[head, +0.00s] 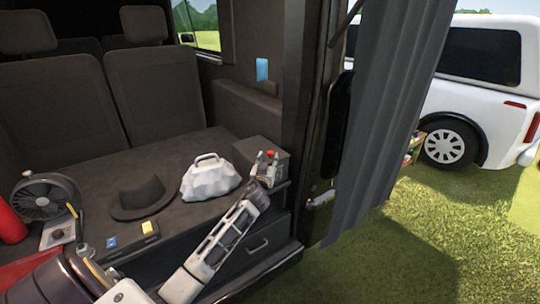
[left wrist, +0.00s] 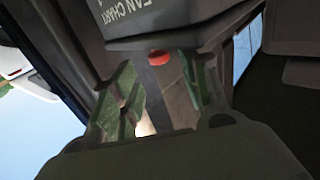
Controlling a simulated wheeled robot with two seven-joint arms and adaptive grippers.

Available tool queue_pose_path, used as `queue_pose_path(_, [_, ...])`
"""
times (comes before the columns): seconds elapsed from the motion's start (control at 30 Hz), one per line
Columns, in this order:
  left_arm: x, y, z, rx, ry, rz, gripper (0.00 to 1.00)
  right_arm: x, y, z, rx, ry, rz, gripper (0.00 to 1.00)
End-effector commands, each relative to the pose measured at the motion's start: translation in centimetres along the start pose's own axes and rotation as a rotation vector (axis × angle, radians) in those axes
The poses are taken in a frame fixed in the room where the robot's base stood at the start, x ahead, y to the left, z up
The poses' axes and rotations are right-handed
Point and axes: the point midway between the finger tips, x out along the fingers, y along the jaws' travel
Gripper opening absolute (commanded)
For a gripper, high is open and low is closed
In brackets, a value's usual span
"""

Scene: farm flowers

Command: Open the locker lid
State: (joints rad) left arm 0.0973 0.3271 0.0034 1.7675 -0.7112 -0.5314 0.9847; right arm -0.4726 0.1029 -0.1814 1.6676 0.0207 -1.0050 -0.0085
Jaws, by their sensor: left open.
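The locker, a small dark grey box (head: 247,148), stands at the right end of the vehicle's dark cargo deck. Its lid looks shut in the head view. My left gripper (head: 265,158) is at the front of the box with its fingers apart. In the left wrist view, the box (left wrist: 170,18) bears white lettering, only partly readable. A small red knob or latch (left wrist: 158,57) shows at the box's lower edge, between the green fingers of my left gripper (left wrist: 160,85). I cannot tell whether a finger touches it. My right gripper is not in view.
A white bag (head: 209,179), a dark hat (head: 141,197) and a fan (head: 46,197) stand on the deck (head: 95,167) left of the box. A drawer (head: 262,242) is below. A grey curtain (head: 385,110) hangs to the right, with grass and a white vehicle (head: 487,85) beyond.

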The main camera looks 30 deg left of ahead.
Motion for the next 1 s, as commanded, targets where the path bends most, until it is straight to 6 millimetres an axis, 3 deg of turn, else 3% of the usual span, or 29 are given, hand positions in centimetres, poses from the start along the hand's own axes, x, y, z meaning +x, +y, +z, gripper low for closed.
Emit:
queue_pose_path(0.5, [4.1, 0.0, 0.0, 0.001, 0.0, 0.0, 0.45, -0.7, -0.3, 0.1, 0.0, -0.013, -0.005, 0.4])
queue_pose_path(1.0, [5.1, 0.0, 0.0, 0.001, 0.0, 0.0, 0.45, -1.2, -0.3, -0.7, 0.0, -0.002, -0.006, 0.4])
